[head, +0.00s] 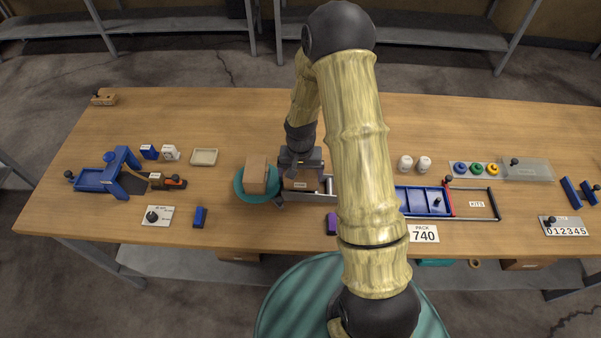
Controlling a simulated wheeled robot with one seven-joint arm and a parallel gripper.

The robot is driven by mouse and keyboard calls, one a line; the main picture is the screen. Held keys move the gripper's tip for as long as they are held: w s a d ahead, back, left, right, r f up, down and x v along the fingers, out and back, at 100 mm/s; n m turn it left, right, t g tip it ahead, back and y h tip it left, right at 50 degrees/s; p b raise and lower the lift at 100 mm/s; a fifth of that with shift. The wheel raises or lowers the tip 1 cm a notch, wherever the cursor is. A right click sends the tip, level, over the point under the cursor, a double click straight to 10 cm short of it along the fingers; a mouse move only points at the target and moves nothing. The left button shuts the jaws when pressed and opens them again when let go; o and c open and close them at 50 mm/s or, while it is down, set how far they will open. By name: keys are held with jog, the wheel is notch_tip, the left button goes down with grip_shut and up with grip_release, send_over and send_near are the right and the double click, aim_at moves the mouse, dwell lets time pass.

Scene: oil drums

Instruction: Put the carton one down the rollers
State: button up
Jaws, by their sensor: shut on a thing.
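A brown carton (256,173) sits on a round teal turntable (241,192) left of the bench's middle. A second brown carton (301,185) with a white label is just right of it. My gripper (301,170) points down over this labelled carton and is shut on it; the fingertips are small and partly hidden. Grey rollers (328,185) show just right of the held carton and run behind my arm. Whether the carton touches the rollers, I cannot tell.
A blue tray (425,201) and a frame marked KITS (477,205) lie right of my arm. Two white jars (414,163) stand behind the tray. A purple block (331,223) is near the front. A blue press (110,172) stands at left. The back strip is mostly clear.

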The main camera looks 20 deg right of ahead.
jog(key=o, duration=0.7)
jog(key=shift+r, duration=0.15)
